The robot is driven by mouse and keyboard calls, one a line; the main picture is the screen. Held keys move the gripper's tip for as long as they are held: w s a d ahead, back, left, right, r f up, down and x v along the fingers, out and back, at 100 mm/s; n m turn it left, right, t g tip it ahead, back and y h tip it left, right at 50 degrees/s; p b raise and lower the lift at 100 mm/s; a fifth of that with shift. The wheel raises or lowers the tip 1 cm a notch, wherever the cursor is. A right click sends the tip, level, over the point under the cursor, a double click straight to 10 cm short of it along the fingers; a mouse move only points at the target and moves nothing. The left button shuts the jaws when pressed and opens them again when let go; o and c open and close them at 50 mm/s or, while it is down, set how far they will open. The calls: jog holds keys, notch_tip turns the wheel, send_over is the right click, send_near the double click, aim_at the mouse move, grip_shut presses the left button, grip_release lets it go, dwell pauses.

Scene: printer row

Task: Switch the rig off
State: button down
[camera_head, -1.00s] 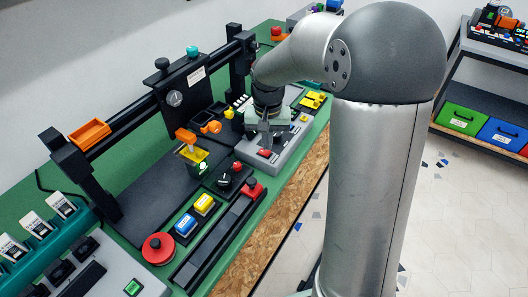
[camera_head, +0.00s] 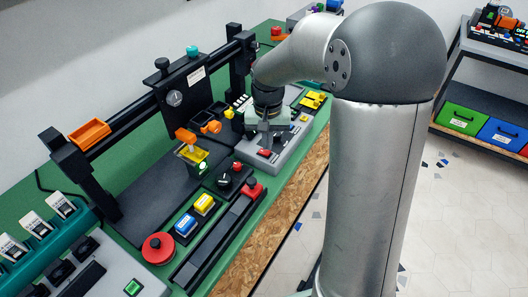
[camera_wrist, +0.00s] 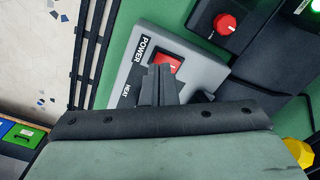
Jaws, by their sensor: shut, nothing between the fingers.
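The rig's grey control panel (camera_wrist: 203,71) shows in the wrist view with a red rocker switch (camera_wrist: 175,62) beside the label POWER. A HEAT label (camera_wrist: 127,96) sits lower on the same panel. My gripper (camera_wrist: 160,68) is shut and empty, with its fingertips over the lower part of the red switch and hiding some of it. I cannot tell if they touch it. In the head view the panel (camera_head: 245,151) lies below my gripper (camera_head: 267,143), and the red switch (camera_head: 264,153) shows just in front of the fingers. The HEAT switch is hidden behind the fingers.
A red knob on a black box (camera_wrist: 226,23) stands close to the panel. A lit green button (camera_head: 203,167), a yellow button (camera_head: 204,202), a blue button (camera_head: 186,224) and a round red button (camera_head: 158,247) lie along the green bench. A black gantry frame stands behind.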

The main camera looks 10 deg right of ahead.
aim_at(267, 152)
jog(key=shift+f+b, duration=0.65)
jog(key=shift+f, duration=0.3)
jog(key=shift+r, duration=0.1)
jog(key=shift+r+p, duration=2.6)
jog(key=shift+r, duration=0.9)
jog(key=s+r+n, duration=0.1)
jog(key=s+n, duration=0.2)
jog(key=s, duration=2)
jog(key=shift+s+a+t, duration=0.2)
jog(key=shift+t, duration=0.1)
jog(key=shift+r, duration=0.1)
